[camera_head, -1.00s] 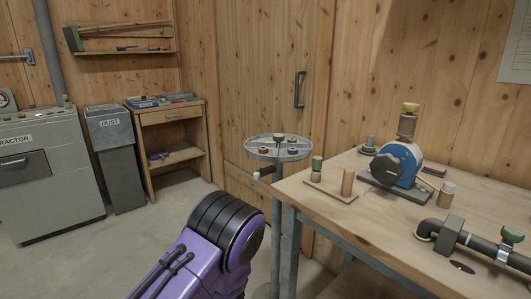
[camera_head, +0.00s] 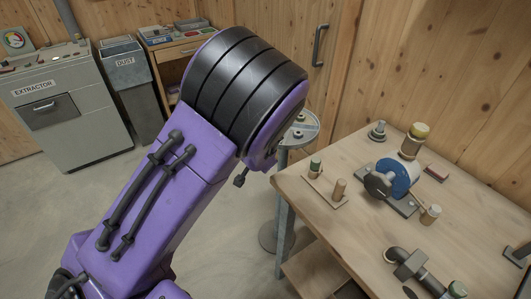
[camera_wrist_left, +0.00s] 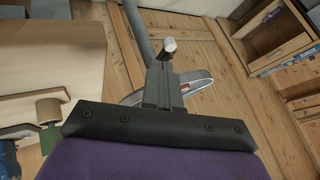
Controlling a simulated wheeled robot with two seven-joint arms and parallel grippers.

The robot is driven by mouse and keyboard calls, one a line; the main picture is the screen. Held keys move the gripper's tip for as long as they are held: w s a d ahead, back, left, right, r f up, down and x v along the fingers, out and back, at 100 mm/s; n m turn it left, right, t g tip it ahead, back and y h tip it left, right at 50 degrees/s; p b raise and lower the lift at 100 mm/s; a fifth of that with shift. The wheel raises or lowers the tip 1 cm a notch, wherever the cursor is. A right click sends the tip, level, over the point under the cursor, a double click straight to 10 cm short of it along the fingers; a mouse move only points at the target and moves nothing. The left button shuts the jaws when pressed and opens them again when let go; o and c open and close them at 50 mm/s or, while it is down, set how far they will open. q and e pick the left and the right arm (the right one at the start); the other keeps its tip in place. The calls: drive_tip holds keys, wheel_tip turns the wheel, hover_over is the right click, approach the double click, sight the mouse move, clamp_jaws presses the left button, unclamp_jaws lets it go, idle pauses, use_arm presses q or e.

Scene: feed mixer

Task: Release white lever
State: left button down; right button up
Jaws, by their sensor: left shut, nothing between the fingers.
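A short lever with a pale white end (camera_wrist_left: 168,45) shows in the left wrist view, right at the fingertips of my left gripper (camera_wrist_left: 160,68). The fingers are shut with nothing between them; I cannot tell whether they touch the lever. Behind the fingers is the rim of a round grey stand tray (camera_wrist_left: 196,84). In the head view the tray (camera_head: 303,130) is partly hidden by my purple left arm. My left gripper is hidden there, apart from a small dark piece below the arm that I cannot identify. My right gripper is not in view.
A wooden workbench (camera_head: 345,225) stands to the right, with a blue machine (camera_head: 399,176), wooden pegs and a pipe fitting (camera_head: 410,262). The extractor cabinet (camera_head: 70,120) and dust bin (camera_head: 130,85) stand at the left. The floor between is clear.

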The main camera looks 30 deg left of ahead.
use_arm(q)
drive_tip(key=p+x, duration=0.1)
drive_tip(key=x, duration=0.9)
drive_tip(key=shift+d, duration=0.2)
drive_tip(key=shift+w+p, duration=0.2)
drive_tip(key=shift+p, duration=0.1)
